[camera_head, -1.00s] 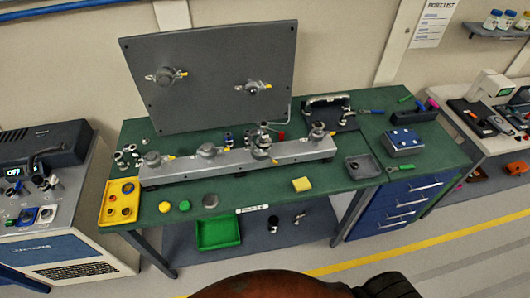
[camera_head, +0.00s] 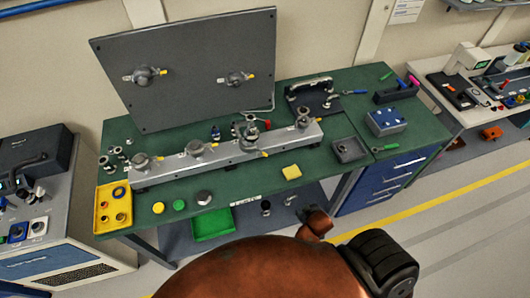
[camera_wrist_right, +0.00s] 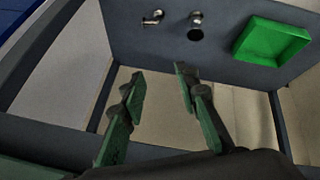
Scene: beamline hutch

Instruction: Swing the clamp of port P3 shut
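A long grey manifold rail (camera_head: 225,155) on the green bench carries several ports in a row. The third port from the left (camera_head: 249,140) looks taller than the others, with a part standing up from it and a yellow-tipped lever at its front. The port labels are too small to read, so I cannot confirm which is P3. I cannot tell its clamp's exact angle. My right gripper (camera_wrist_right: 158,76) is open and empty in the right wrist view, well away from the ports, facing the lower shelf. My left gripper is not in view.
A grey upright panel (camera_head: 190,65) with two more ports stands behind the rail.

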